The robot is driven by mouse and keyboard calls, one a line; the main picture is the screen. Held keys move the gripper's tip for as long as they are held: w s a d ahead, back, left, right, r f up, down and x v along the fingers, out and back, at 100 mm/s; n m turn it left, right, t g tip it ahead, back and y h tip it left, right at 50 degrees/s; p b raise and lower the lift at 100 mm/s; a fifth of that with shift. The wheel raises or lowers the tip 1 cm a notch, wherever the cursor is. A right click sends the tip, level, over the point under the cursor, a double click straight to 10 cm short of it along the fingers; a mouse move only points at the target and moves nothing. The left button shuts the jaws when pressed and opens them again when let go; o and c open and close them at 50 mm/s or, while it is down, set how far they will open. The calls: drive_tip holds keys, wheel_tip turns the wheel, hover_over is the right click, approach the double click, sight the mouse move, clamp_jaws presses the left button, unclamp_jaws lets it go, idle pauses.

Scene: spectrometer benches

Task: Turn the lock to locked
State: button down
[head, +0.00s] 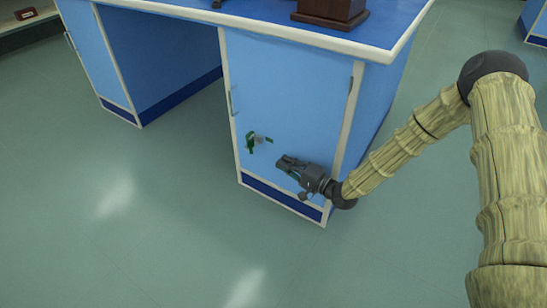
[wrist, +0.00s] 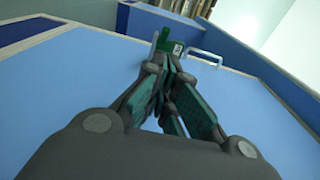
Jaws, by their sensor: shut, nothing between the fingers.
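The lock (head: 251,140) is a small green piece with a grey round part beside it and a short green strip to the right. It is on the blue cabinet door (head: 290,95), low and near its left edge. In the wrist view the green lock (wrist: 164,41) shows just beyond my fingertips. My gripper (head: 283,162) is shut and empty, to the right of and a little below the lock, apart from it in the head view. In the wrist view my gripper (wrist: 168,62) points toward the lock and hides part of it. I cannot read the lock's setting.
A metal handle (head: 233,102) stands on the door above the lock; a handle also shows in the wrist view (wrist: 205,57). The blue bench top (head: 270,13) with its white edge overhangs the cabinet. A brown box (head: 330,11) stands on it. The green floor in front is clear.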

drive_tip(key=b, duration=0.4)
approach(254, 146)
drive_tip(key=x, duration=0.4)
drive_tip(key=shift+w+a, duration=0.3)
drive_tip(key=shift+a, duration=0.2)
